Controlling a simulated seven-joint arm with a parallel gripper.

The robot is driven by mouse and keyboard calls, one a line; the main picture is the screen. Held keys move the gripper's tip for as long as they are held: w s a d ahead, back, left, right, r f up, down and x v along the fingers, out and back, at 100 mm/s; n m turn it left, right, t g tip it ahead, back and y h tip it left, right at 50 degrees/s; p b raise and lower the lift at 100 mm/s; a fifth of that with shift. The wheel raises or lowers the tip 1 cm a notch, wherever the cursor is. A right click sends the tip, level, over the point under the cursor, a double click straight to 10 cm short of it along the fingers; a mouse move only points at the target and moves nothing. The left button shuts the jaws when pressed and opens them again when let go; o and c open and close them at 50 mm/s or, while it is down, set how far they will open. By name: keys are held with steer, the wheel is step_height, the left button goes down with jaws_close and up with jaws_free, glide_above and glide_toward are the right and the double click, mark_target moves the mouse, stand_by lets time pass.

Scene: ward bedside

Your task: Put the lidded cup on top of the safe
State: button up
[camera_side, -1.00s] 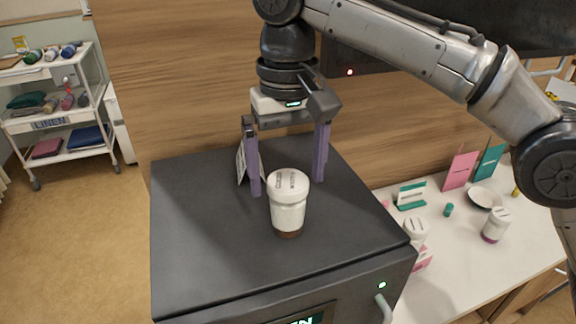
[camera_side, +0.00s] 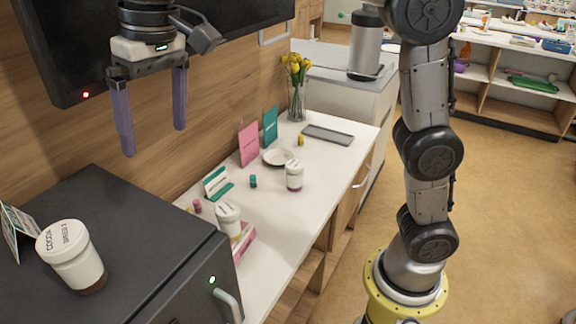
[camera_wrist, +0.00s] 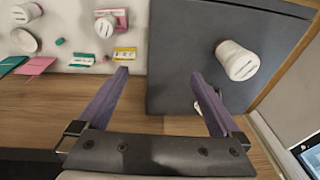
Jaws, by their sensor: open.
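A white lidded cup (camera_side: 72,258) with a dark base stands upright on top of the dark grey safe (camera_side: 140,225), near a small folded card. In the wrist view the cup (camera_wrist: 238,62) is on the safe (camera_wrist: 180,45), right of my fingers and apart from them. My gripper (camera_side: 154,140) is open and empty, with purple fingers pointing down, raised to the right of the cup. In the wrist view my gripper (camera_wrist: 160,75) has nothing between its fingers. Two similar lidded cups stand right of the safe, one nearer (camera_side: 228,220) and one farther (camera_side: 295,175).
The white counter (camera_side: 330,170) right of the safe holds a bowl (camera_side: 277,158), a pink card (camera_side: 249,144), a teal card (camera_side: 270,127), small bottles and a grey tray (camera_side: 328,134). A vase of yellow flowers (camera_side: 297,95) stands behind. A screen (camera_side: 60,50) hangs on the wall.

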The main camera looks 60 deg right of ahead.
steer(key=s+d+f+t, duration=0.1)
steer(key=s+d+f, duration=0.2)
steer(key=s+d, duration=0.45)
steer(key=s+d+f+t, duration=0.2)
steer(key=s+d+f, duration=0.1)
steer(key=s+d, duration=0.5)
steer(key=s+d+f+h, duration=0.1)
steer(key=s+d+f, duration=0.3)
steer(key=f, duration=0.3)
steer(key=shift+s+f+t, duration=0.2)
steer(key=shift+s+t, duration=0.2)
steer(key=shift+s, duration=0.5)
